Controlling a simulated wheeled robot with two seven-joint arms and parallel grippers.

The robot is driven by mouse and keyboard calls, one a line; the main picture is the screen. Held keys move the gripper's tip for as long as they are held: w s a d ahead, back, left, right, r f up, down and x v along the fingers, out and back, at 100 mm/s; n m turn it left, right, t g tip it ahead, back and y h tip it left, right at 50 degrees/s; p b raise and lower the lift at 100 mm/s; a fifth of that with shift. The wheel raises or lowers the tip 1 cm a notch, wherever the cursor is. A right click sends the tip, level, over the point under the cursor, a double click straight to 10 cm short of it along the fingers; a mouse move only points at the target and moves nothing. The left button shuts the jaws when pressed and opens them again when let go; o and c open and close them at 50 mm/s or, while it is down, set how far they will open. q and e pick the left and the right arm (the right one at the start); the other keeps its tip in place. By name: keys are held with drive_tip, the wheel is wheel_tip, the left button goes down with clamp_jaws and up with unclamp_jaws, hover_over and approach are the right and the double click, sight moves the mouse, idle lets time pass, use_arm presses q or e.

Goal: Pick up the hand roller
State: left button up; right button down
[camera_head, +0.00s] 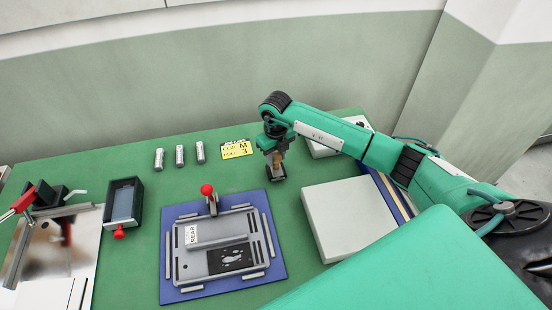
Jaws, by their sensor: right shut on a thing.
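The hand roller (277,173) shows below my right gripper, with a tan handle at the top and a dark roller end underneath. My right gripper (272,152) points down at the back middle of the green table and is shut on the roller's handle. The gripper's fingers partly hide the handle. I cannot tell whether the roller end touches the table or hangs just above it. My left gripper is not in view.
A blue board (271,262) with a grey framed plate and red-knobbed clamp lies in front. Three metal cylinders (180,156) and a yellow card (236,149) stand left of the roller. A pale box (348,215) is at right; a dark tray (124,202) is at left.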

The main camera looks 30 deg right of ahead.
wheel_tip(320, 180, up, 20)
drive_tip(key=b, duration=0.5)
drive_tip(key=shift+f, duration=0.25)
